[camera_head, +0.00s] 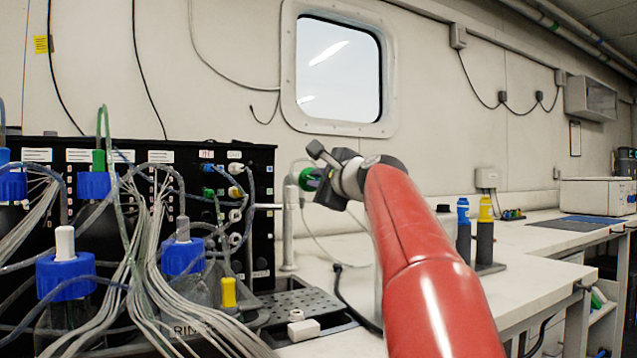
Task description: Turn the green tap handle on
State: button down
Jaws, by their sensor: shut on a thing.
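The green tap handle (308,179) shows as a small patch of green at the top of a slim metal tap (290,228), right of the black panel. My gripper (318,178), at the end of my red arm, is at the handle and shut on it. The gripper body covers much of the handle, so its exact angle is hard to tell. The tap's spout (268,206) points left over a dark drain grate (300,300). I cannot make out any water.
Bottles with blue caps (66,268) and many loose tubes crowd the left front. A black panel (262,225) stands behind them. A small white block (303,330) lies by the grate. Blue- and yellow-capped bottles (485,240) stand on the bench to the right of my arm.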

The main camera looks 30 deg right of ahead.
jog(key=shift+n, duration=0.3)
jog(key=c, duration=1.5)
grip_release()
jog(key=shift+o, duration=0.2)
jog(key=s+b, duration=0.2)
jog(key=s, duration=0.5)
jog(key=shift+s, duration=0.4)
jog(key=shift+d, duration=0.1)
